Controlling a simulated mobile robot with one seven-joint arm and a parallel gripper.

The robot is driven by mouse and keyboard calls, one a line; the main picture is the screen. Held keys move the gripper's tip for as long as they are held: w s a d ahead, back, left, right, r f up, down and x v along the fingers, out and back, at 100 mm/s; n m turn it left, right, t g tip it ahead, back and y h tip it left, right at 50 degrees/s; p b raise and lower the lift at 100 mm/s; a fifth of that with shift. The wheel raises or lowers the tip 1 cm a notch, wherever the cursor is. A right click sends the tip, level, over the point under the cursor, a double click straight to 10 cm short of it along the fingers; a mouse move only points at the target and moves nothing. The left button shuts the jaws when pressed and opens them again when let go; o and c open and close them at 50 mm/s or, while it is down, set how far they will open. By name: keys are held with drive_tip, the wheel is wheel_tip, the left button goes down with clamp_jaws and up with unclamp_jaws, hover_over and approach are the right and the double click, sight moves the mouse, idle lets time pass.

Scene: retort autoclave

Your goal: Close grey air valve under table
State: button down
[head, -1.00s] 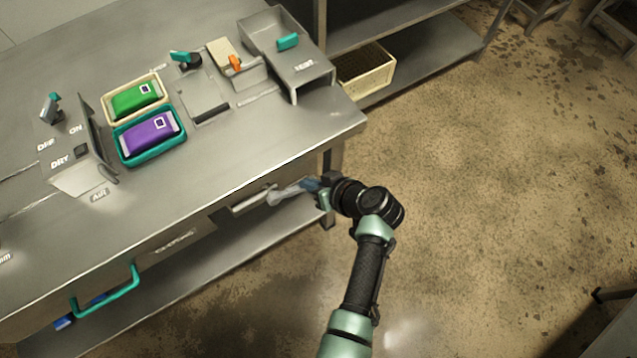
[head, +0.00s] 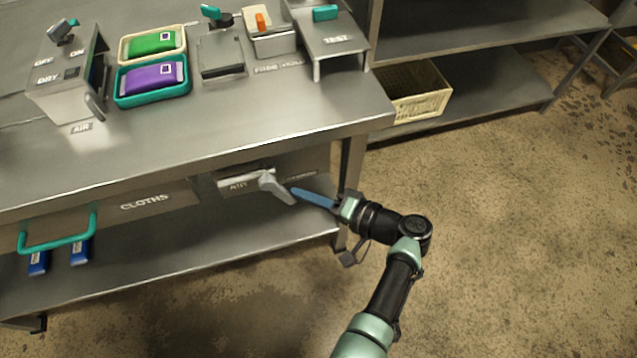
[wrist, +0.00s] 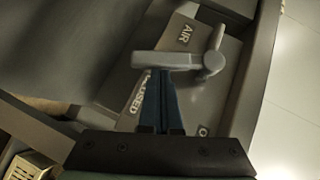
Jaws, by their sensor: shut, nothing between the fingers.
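The grey air valve (head: 277,188) sits on a panel under the table's front edge, its lever slanting down to the right in the head view. In the wrist view the grey lever (wrist: 165,63) runs sideways left from its round pivot (wrist: 213,62). Labels reading AIR and CLOSED, the latter partly covered, show on the plate behind it. My gripper (head: 293,192) is shut and empty. Its blue fingers reach the lever's free end; in the wrist view the fingertips (wrist: 160,76) meet the lever's lower edge. Whether they press on it I cannot tell.
The steel table (head: 230,135) overhangs the valve, with its right leg (head: 350,175) close behind my gripper. A drawer marked CLOTHS (head: 145,200) with a teal handle (head: 57,243) is to the left. A lower shelf (head: 190,255) runs beneath. The floor on the right is open.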

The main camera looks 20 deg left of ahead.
sight(286, 201)
drive_tip(key=f+m+y+b, duration=0.1)
drive_tip(key=s+a+f+y+b, duration=0.1)
drive_tip(key=shift+a+m+b, duration=0.25)
drive_tip(key=shift+m+b, duration=0.05)
drive_tip(key=shift+m, duration=0.1)
drive_tip(key=shift+s+a+b, duration=0.2)
drive_tip(key=shift+a+b, duration=0.1)
drive_tip(key=shift+b, duration=0.05)
drive_tip(key=shift+s+a+f, duration=0.1)
